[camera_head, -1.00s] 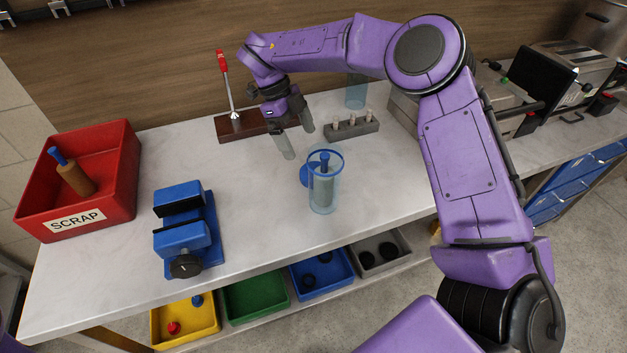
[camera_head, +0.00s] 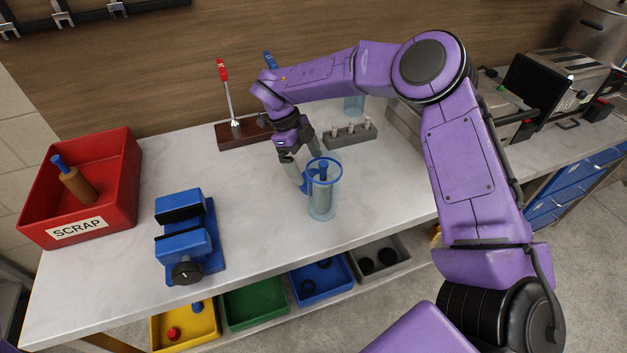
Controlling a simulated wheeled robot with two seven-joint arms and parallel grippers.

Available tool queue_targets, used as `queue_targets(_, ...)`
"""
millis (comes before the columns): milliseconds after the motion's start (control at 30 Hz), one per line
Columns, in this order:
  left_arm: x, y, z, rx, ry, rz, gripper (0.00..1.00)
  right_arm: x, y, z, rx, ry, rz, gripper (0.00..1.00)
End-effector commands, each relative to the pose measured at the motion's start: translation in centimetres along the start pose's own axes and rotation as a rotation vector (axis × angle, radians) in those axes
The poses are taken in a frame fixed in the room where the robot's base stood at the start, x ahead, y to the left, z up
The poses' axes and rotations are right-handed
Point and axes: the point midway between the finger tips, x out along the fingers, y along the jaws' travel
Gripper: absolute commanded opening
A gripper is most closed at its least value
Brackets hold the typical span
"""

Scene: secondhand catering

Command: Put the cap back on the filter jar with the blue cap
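The clear filter jar (camera_head: 323,210) with a blue rim stands upright and uncapped on the counter, with a grey cartridge with a blue top inside. The blue cap (camera_head: 306,187) lies on the counter just behind and left of the jar, now mostly hidden by the jar and a finger. My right gripper (camera_head: 309,168) reaches down from behind, its fingers apart, low beside the cap and close to the jar's rim. I cannot tell whether a finger touches the cap. My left gripper is not in view.
A blue vise (camera_head: 184,240) and a red scrap bin (camera_head: 122,190) stand to the left. Behind are a lever stand (camera_head: 232,137), a grey block with pegs (camera_head: 349,137) and another clear container (camera_head: 354,105). The counter between vise and jar is clear.

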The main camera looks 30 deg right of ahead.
Motion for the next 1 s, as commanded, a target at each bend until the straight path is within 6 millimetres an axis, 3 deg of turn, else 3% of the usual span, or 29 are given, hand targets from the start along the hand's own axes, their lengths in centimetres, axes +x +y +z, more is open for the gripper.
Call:
queue_targets(167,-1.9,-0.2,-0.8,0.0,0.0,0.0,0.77,2.4,-0.3,0.0,-0.001,0.005,0.004,1.0)
queue_targets(300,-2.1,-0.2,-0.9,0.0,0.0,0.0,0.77,4.4,-0.3,0.1,0.0,0.002,0.002,1.0)
queue_targets(667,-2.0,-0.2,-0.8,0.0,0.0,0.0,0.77,5.0,-0.3,0.2,0.001,0.0,0.001,1.0)
queue_targets(700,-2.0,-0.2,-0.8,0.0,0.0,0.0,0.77,5.0,-0.3,0.2,0.001,0.0,0.0,0.97)
queue_targets(800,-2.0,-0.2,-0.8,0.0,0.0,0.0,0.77,5.0,-0.3,0.2,0.001,0.0,0.0,0.64)
queue_targets(833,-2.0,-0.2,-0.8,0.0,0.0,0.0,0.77,5.0,-0.3,0.2,0.001,0.0,0.0,0.58)
queue_targets(1000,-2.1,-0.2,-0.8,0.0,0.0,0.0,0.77,4.9,-0.3,0.2,0.001,0.0,0.0,0.58)
